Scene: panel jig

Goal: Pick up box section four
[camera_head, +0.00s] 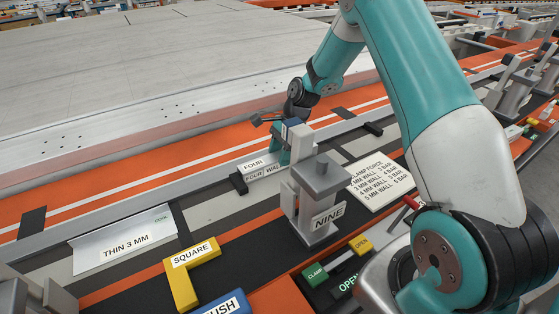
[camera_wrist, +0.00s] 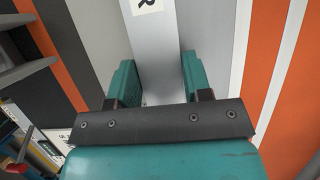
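Box section four (camera_head: 262,168) is a pale grey bar labelled FOUR, lying across the jig near the middle of the head view. In the wrist view the bar (camera_wrist: 157,50) runs up the middle, with part of a white label at the top. My gripper (camera_head: 287,150) is low over the bar's right part. In the wrist view my gripper's two teal fingers (camera_wrist: 160,75) stand on either side of the bar. I cannot tell whether they touch it.
A grey clamp post labelled NINE (camera_head: 318,195) stands close in front of my gripper. A white clamp force card (camera_head: 380,183) lies to its right. A THIN 3 MM angle (camera_head: 122,238) and a yellow SQUARE (camera_head: 190,268) lie to the left. A large pale panel (camera_head: 150,70) fills the back.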

